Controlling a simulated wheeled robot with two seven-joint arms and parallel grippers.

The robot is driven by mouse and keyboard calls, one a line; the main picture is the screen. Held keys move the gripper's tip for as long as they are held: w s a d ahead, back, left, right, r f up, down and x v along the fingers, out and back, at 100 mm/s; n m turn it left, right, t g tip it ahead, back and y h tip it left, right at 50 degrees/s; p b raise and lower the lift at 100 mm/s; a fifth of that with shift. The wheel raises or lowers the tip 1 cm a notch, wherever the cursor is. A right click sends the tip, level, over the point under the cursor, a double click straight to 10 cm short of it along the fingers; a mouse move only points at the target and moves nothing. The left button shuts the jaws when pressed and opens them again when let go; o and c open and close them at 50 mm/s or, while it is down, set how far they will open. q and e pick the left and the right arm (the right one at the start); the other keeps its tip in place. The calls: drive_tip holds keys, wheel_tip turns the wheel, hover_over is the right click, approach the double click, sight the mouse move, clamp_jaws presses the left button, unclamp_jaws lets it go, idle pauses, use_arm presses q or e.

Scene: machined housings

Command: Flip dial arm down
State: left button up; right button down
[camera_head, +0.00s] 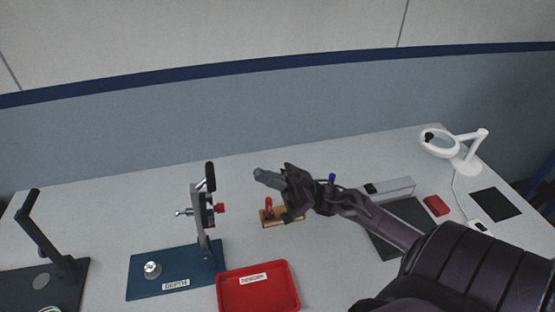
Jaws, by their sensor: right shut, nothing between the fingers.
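The depth stand has a blue base plate (140,284) marked DEPTH, with a silver knob (152,269) on it. A grey column rises from the plate and carries a gauge with a red knob (219,208) and a silver stem to the left. A black arm (209,178) at the column's top points upward. My right gripper (264,177) is shut and empty, in the air to the right of the black arm and apart from it. My left gripper is not in view.
A red tray (233,302) lies in front. A wooden block (268,222) with a red knob sits below my right gripper. Another dark stand (66,263) is at left. A dark mat, a grey block and a white magnifier lamp (466,157) are at right.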

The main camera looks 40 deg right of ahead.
drive_tip(key=w+a+r+p, duration=0.2)
drive_tip(key=w+a, duration=0.1)
drive_tip(key=a, duration=0.3)
drive_tip(key=shift+a+p, duration=0.15)
drive_tip(key=shift+p, duration=0.25)
drive_tip(key=shift+w, duration=0.1)
